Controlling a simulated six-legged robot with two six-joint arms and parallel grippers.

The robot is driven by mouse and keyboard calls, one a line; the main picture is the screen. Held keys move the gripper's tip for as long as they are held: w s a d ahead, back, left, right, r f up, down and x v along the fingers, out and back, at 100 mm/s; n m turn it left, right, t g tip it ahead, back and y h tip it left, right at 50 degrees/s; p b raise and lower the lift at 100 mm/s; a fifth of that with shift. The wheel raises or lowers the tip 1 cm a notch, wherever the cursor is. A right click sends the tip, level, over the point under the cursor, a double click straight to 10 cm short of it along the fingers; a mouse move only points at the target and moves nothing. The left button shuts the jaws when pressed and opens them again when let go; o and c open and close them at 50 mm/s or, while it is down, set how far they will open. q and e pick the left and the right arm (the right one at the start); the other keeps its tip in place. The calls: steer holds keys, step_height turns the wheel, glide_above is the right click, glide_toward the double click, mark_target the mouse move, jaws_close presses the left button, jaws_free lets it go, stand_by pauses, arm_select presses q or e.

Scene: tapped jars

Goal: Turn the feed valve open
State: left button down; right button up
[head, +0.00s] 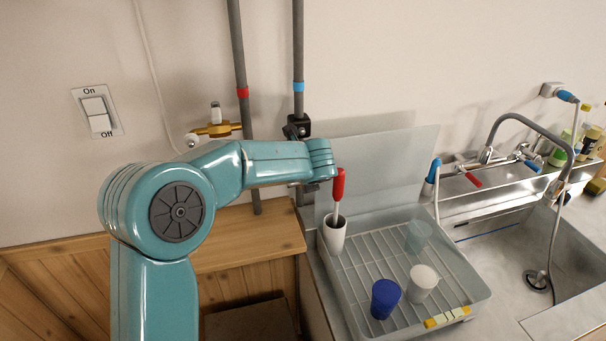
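A brass valve (218,129) with a pale upright cap sits on the wall, joined to the grey pipe with a red band (242,92). A black fitting (297,127) is on the grey pipe with a blue band (298,87); I cannot tell whether it is a valve. My teal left arm rises from the lower left and reaches right, below both fittings. Its wrist ends just left of a red-handled brush. Only a dark bit of my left gripper (312,187) shows under the wrist; its fingers are hidden. My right gripper is not in view.
The red-handled brush (338,185) stands in a white cup (334,238) at the drying rack (462,285). Blue (385,299) and white (422,283) cups are in the rack. A sink (510,250) with a tap is at the right. An On/Off switch (97,111) is at the left.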

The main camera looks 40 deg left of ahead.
arm_select(q)
steer(key=c, duration=1)
jaws_free()
steer(key=shift+c, duration=0.2)
steer(key=shift+o, duration=0.2)
steer(key=shift+s, duration=0.1)
